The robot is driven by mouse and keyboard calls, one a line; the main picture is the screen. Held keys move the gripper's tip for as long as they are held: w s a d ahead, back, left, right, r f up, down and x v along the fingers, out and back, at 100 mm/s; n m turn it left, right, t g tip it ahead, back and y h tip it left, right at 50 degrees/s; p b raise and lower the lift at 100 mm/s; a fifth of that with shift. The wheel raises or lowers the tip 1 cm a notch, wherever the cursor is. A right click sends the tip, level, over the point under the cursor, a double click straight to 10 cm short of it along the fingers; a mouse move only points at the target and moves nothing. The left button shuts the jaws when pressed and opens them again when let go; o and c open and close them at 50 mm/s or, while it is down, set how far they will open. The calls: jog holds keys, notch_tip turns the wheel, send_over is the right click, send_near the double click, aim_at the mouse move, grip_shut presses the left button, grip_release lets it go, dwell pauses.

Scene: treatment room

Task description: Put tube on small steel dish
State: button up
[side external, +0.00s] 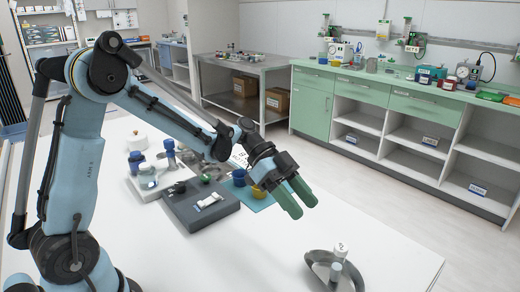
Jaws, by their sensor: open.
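A steel dish (316,259) stands near the table's front right edge. A small pale cylinder (335,271) with a white, marked top stands upright in or at it; I cannot tell whether this is the tube. A white tube-like item (210,201) with a dark label lies on a dark grey block left of my gripper. Other small metal ware (205,170) sits behind the block, partly hidden by my arm. My gripper (295,199) has green fingers, is open and looks empty. It is above the table, up and left of the steel dish in the picture.
The dark grey block (200,220) lies mid-table. A blue mat (258,204) with a blue cup (239,177) and a yellow cup (258,193) is beside it. Blue-capped containers (170,154) stand at the back left. The table's front middle is clear.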

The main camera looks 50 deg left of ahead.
jog(key=s+a+r+n+t+y, duration=0.1)
jog(key=s+a+n+t+y, duration=0.5)
jog(key=n, duration=0.8)
jog(key=shift+s+a+r+n+y, duration=0.35)
jog(key=shift+s+a+y, duration=1.1)
jog(key=shift+s+y, duration=1.1)
jog(key=shift+w+f+y, duration=0.1)
jog(key=shift+w+y, duration=0.15)
